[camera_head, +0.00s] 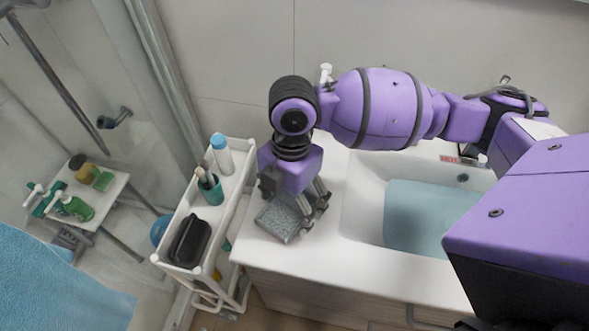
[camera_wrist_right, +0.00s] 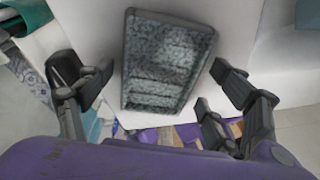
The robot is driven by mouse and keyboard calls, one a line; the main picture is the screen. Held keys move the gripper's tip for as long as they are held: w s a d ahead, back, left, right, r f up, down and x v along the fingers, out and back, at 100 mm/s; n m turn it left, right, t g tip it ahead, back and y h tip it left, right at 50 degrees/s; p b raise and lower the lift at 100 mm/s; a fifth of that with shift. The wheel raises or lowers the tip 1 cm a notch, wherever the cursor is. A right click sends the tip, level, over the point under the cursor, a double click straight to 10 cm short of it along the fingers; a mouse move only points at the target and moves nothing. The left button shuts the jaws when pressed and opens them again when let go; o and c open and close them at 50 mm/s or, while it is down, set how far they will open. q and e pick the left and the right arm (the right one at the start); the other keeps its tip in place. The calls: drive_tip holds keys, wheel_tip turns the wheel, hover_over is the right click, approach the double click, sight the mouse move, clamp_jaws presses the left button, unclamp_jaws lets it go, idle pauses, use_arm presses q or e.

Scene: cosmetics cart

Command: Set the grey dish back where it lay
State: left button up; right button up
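The grey dish (camera_head: 279,220) is a speckled rectangular tray with a darker rim, at the left front corner of the white washbasin counter. It also shows in the right wrist view (camera_wrist_right: 167,62). My right gripper (camera_head: 296,207) is just above and beside it, pointing down. In the right wrist view my right gripper (camera_wrist_right: 158,80) has its fingers spread on both sides of the dish, with small gaps to its sides. I cannot tell whether the dish lies fully flat on the counter. My left gripper is not in view.
A white cart (camera_head: 236,187) left of the counter carries a black case (camera_head: 189,240), a teal cup (camera_head: 210,188) and a bottle (camera_head: 222,154). The basin (camera_head: 365,215) lies to the right. A tap (camera_head: 326,75) stands behind my right arm. The counter front is clear.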

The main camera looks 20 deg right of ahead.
sight(291, 202)
wheel_tip(291, 202, up, 12)
drive_tip(key=w+d, duration=0.1)
drive_tip(key=shift+w+r+p, duration=0.15)
drive_tip(key=shift+w+p, duration=0.2)
drive_tip(key=shift+p, duration=0.1)
idle(0.3)
